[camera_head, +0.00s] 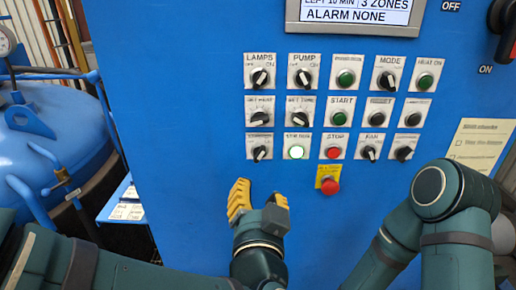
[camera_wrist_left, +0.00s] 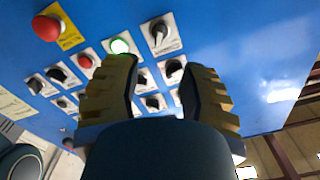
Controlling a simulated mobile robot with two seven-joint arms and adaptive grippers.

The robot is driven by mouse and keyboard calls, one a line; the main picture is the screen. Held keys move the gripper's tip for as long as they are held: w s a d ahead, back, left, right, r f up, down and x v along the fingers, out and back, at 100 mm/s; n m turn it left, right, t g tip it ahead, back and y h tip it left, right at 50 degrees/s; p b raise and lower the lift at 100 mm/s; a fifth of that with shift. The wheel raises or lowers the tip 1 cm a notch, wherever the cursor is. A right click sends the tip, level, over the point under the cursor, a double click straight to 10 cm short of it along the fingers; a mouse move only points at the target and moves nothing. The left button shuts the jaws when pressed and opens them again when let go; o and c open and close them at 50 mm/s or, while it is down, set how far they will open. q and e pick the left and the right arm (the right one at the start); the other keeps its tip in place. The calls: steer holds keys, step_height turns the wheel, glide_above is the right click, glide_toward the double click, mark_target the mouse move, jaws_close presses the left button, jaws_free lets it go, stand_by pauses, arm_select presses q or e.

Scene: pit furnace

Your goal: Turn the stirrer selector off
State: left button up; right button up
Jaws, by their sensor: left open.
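The stirrer selector appears to be the black rotary knob (camera_head: 260,153) at the left end of the panel's bottom row; its label is too small to read surely. It is next to a lit green lamp (camera_head: 297,152) whose label seems to begin with STIR. The knob seems turned to one side. My left gripper (camera_head: 258,195) is open and empty just below the knob, its yellow fingers apart and not touching the panel. In the left wrist view the knob (camera_wrist_left: 160,33) shows beyond the open fingers (camera_wrist_left: 165,65), beside the lit lamp (camera_wrist_left: 119,46). My right gripper is out of view.
Other knobs and buttons crowd close around, including a red stop button (camera_head: 333,153) and a red emergency button (camera_head: 329,186) below it. A display (camera_head: 355,15) reads ALARM NONE. A blue vessel (camera_head: 50,130) stands at left.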

arm_select(q)
steer(key=p, duration=0.2)
glide_toward(258, 159)
steer(key=w, duration=0.2)
steer(key=w+b, duration=0.1)
steer(key=w, duration=0.7)
steer(key=shift+w, duration=0.35)
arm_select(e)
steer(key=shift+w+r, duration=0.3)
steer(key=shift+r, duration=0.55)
arm_select(q)
steer(key=shift+s, duration=0.1)
jaws_close()
